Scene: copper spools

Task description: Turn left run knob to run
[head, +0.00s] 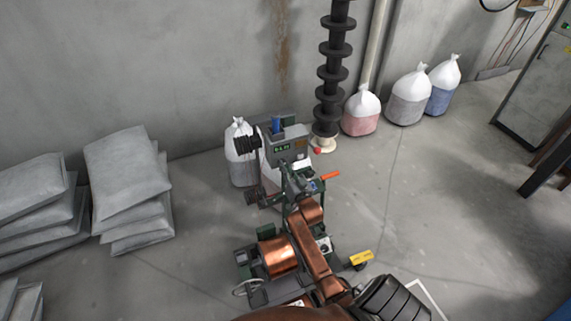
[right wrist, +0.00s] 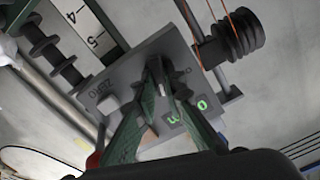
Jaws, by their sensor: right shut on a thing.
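A grey control box (head: 286,143) with a small green-lit display stands near the wall in the head view. In the right wrist view its grey panel (right wrist: 140,72) fills the middle, with dark lettering at the left and a green readout (right wrist: 188,111). My right gripper (right wrist: 167,78) reaches this panel with its dark green fingers close together, shut on a knob. The fingers hide most of the knob, so its pointer setting cannot be read. In the head view the right gripper (head: 289,171) is at the box's lower front. My left gripper is not in view.
A copper spool (head: 278,257) sits below the box. An orange handle (head: 330,174) sticks out right of the gripper. Grey sacks (head: 128,185) are stacked at the left; white-topped bags (head: 408,97) stand along the wall. Floor (head: 430,190) at the right is clear.

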